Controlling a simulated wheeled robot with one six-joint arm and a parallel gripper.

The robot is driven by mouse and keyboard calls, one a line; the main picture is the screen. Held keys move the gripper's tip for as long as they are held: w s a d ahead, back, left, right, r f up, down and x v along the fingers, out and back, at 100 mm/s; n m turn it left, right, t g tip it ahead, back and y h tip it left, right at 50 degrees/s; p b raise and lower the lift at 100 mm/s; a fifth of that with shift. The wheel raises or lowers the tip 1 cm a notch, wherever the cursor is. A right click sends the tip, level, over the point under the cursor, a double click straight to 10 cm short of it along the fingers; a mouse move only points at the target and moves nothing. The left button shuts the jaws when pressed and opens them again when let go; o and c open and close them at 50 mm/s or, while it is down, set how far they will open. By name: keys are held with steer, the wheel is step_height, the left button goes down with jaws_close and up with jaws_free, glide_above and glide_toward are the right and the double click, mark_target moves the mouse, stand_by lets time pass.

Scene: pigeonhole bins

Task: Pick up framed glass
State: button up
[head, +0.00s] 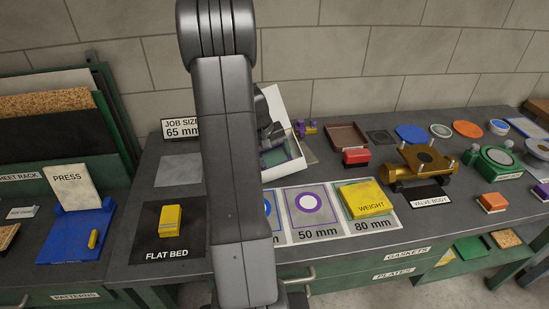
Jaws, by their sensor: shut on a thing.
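A framed glass (276,157), a grey-green pane with a darker rim, shows just right of my arm, in front of the white tray. Its left part is hidden behind my arm. My gripper (270,132) is dark and mostly hidden behind my own arm link; only its right side shows, just above the pane. It is shut, and the pane is at its fingers, though the contact itself is hidden.
A white tilted tray (296,112) stands close behind the gripper. A mat with sized squares (310,212) lies in front, with a yellow weight (364,198) on its right square. A red block (356,156) and a brass valve body (420,167) are further right. A blue press (75,225) stands left.

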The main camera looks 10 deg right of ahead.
mark_target(274, 159)
steer(key=shift+s+f, duration=0.2)
steer(key=shift+f, duration=0.1)
step_height(274, 159, up, 10)
steer(key=shift+w+r, duration=0.15)
steer(key=shift+w, duration=0.1)
steer(key=shift+d, duration=0.1)
step_height(274, 159, down, 10)
steer(key=shift+r, duration=0.2)
steer(key=o, duration=1.1)
steer(key=shift+o, duration=0.2)
steer(key=shift+f, duration=0.25)
steer(key=v, duration=1.4)
